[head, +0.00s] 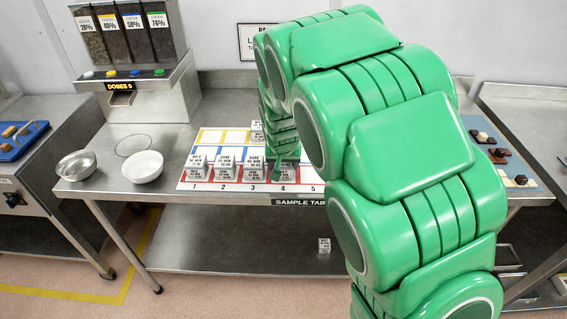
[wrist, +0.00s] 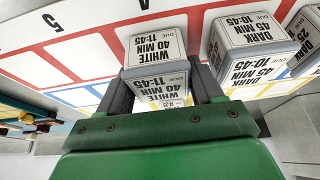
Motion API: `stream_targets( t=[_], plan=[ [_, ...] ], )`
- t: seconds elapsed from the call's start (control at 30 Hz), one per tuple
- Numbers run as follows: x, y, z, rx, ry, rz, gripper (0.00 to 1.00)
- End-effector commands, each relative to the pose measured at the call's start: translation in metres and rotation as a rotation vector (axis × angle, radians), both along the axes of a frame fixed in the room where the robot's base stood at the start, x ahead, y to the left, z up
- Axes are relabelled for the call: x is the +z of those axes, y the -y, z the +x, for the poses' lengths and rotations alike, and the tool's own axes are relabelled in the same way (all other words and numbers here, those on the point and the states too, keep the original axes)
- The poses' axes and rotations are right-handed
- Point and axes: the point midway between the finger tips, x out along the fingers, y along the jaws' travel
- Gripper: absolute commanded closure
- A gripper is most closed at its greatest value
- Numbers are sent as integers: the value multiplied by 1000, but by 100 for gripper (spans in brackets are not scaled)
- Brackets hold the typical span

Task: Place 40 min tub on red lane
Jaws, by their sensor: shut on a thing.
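The white 40 min tub (wrist: 155,62), labelled WHITE 40 MIN 11-45, is held between the two dark fingers of my gripper (wrist: 160,85). In the head view my gripper (head: 283,160) is over column 4 of the sample mat (head: 311,186), and the tub (head: 286,173) shows low beneath it. The mat has yellow cells at the back, blue in the middle and red in front. The red lane (wrist: 147,28) shows right beside the tub in the wrist view. I cannot tell whether the tub touches the mat.
A dark 45 min tub (wrist: 252,38) stands close beside the held tub. Several tubs stand in columns 1 to 3, and another tub (head: 257,131) is farther back. Column 5's red cell (wrist: 72,52) is empty. A white bowl (head: 143,166) and steel bowl (head: 77,164) are left.

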Motion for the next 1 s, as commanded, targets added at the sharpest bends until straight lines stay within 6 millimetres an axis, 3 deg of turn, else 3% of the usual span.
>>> stream_targets(
  t=[0.17, 0.2, 0.33, 0.7, 1.0],
  plan=[
    [-3, 0, 0, 0, -1, 0, 68],
    [-3, 0, 0, 0, 0, 0, 30],
    [-3, 0, 0, 0, -1, 0, 10],
    [-1, 0, 0, 0, -1, 0, 9],
    [16, 0, -7, 1, -2, -1, 9]
  ],
)
